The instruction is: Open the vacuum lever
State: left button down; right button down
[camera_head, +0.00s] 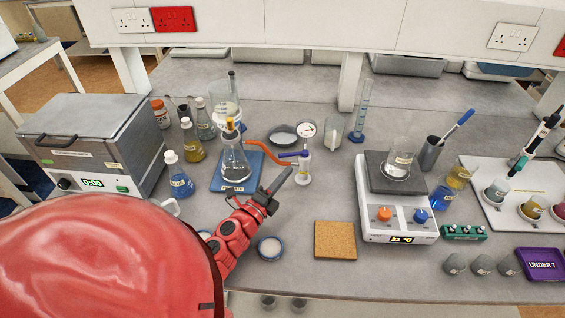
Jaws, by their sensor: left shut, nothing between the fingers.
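The vacuum lever (290,154) is a small blue bar on a white vacuum fitting (303,168) with a round dial gauge (306,128) on top. It lies roughly level and points left. A red hose (262,148) runs from a conical flask (235,160) on a blue plate (222,183) toward the fitting. My left gripper (285,176) reaches up from below with its dark fingers together and empty. In the picture its tips are just below and left of the lever; I cannot tell whether they touch. My right gripper is not in view.
A hotplate (386,212) with a beaker stands to the right, and a cork mat (335,240) lies in front. A water bath (75,150) and several coloured flasks stand left. A tall cylinder (361,110) stands behind. My red arm covers the lower left.

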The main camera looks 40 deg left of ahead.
aim_at(293, 154)
pick_arm(q)
jog(key=shift+w+a+r+p, duration=0.25)
jog(key=shift+w+a+p, duration=0.15)
jog(key=shift+w+a, duration=0.65)
jog(key=shift+s, duration=0.1)
jog(key=m+h+b, duration=0.1)
jog(key=a+h+b, duration=0.1)
jog(key=h, duration=0.1)
jog(key=w+a+m+h+b, duration=0.1)
jog(key=shift+f+m+g+b, duration=0.25)
jog(key=shift+m+g+b, duration=0.05)
jog(key=shift+a+r+m+h, duration=0.15)
jog(key=shift+m+h, duration=0.15)
jog(key=shift+h, duration=0.4)
jog(key=shift+r, duration=0.1)
